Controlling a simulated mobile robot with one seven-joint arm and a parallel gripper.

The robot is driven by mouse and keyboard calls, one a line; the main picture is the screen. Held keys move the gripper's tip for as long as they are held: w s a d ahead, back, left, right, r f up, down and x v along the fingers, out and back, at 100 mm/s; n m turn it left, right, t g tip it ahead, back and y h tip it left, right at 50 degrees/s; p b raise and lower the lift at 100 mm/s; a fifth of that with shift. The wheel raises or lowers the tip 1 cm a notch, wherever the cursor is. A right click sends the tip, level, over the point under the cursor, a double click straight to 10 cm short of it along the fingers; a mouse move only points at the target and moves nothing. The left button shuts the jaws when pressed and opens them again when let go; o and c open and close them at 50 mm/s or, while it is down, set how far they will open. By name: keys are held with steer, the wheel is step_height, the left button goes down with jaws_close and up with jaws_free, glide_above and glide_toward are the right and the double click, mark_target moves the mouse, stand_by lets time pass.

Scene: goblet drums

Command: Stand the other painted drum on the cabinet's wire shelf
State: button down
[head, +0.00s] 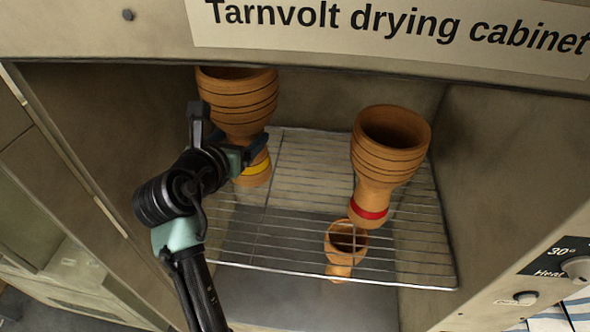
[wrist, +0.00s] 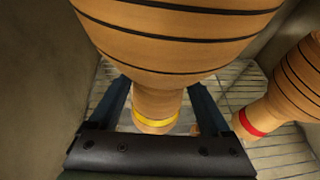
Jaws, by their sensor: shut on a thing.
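The yellow-banded drum (head: 240,105) is upright, bowl up, at the left of the cabinet's wire shelf (head: 290,250). My gripper (head: 240,155) is shut on its narrow stem. In the wrist view the two fingers (wrist: 155,108) flank the stem of the yellow-banded drum (wrist: 165,35), with the yellow band just beyond them. I cannot tell whether its foot touches the wires. The red-banded drum (head: 390,150) stands upright on the shelf to the right, apart from the held drum. It also shows at the right edge of the wrist view (wrist: 290,90).
A smaller plain drum (head: 345,240) shows below the shelf wires. The cabinet's left wall (head: 110,130) is close to my arm, and its top front panel (head: 150,30) overhangs the opening. Bare wires lie between the two banded drums. Heat controls (head: 560,262) are at the right.

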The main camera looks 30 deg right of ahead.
mark_target(243, 176)
steer(key=f, duration=0.3)
steer(key=shift+s+a+f, duration=0.2)
steer(key=shift+a, duration=0.05)
steer(key=shift+f+b, duration=0.6)
steer(key=shift+f, duration=2)
steer(key=shift+f, duration=0.15)
jaws_free()
steer(key=shift+d+f, duration=0.1)
steer(key=shift+f, duration=0.05)
steer(key=shift+s+a+r, duration=0.2)
steer(key=shift+a+r, duration=0.05)
steer(key=shift+r, duration=0.05)
steer(key=p+v, duration=0.1)
steer(key=v, duration=1)
steer(key=shift+s, duration=0.2)
